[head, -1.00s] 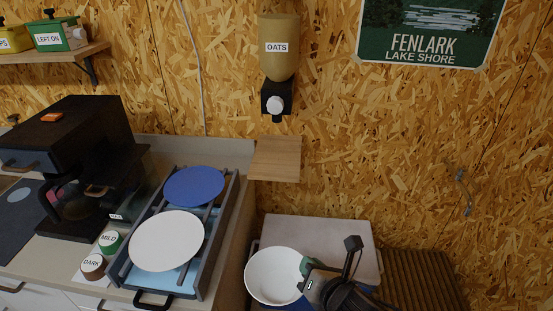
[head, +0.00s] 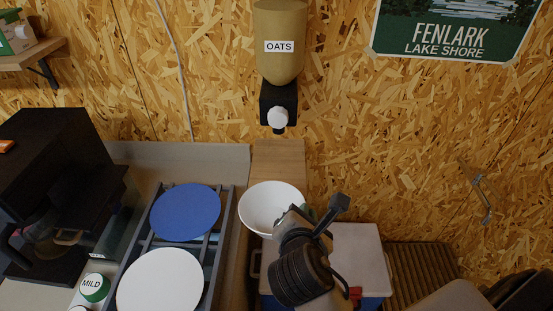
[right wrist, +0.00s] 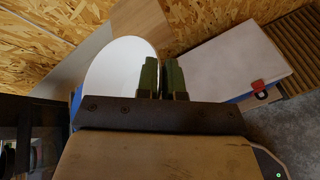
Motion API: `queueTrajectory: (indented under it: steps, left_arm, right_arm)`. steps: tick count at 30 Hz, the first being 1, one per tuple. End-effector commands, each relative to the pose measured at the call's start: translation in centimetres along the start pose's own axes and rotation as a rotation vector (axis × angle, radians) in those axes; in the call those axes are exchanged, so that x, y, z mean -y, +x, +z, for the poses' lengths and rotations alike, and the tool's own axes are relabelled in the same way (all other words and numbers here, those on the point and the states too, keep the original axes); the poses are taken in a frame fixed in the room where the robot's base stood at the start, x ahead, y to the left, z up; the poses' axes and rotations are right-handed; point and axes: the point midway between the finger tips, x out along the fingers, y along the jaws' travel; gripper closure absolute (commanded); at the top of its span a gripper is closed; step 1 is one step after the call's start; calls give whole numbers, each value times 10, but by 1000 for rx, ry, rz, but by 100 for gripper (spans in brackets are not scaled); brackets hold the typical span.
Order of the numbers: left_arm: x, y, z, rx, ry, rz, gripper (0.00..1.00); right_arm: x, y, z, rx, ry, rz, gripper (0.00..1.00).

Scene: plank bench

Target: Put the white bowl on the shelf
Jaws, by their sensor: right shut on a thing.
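The white bowl (head: 266,207) is held up in front of the small wooden shelf (head: 279,158) below the oats dispenser, overlapping the shelf's near part in the head view. My right gripper (head: 305,212) is shut on the bowl's right rim; its fingertips are partly hidden behind my wrist. In the right wrist view, the green fingers (right wrist: 161,76) pinch the right edge of the bowl (right wrist: 115,68), and the wooden shelf (right wrist: 142,25) lies beyond it. I cannot tell whether the bowl touches the shelf. My left gripper is out of view.
The oats dispenser (head: 279,55) with its white knob hangs directly above the shelf. A cool box with a pale lid (head: 352,250) stands below right. A rack with a blue plate (head: 186,212) and a white plate (head: 160,283) is left. A black machine (head: 55,180) stands further left.

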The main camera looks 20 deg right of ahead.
Motion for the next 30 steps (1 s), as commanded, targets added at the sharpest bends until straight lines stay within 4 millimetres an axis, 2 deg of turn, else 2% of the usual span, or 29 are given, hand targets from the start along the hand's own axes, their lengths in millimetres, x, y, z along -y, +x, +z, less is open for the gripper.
queueTrajectory:
  steps: [1, 6, 10, 24, 30]
  left_arm:
    - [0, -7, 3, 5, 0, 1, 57]
    - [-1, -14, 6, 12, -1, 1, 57]
    - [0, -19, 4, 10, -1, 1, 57]
    - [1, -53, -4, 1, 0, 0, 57]
    - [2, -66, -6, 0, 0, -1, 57]
  right_arm:
    - [-6, -5, 8, 18, 20, -24, 100]
    - [-11, -11, 17, 65, 53, -89, 100]
    - [-17, 2, 24, 79, 58, -102, 100]
    - [-56, 115, 60, 76, 58, -103, 100]
    - [-71, 157, 71, 75, 58, -102, 100]
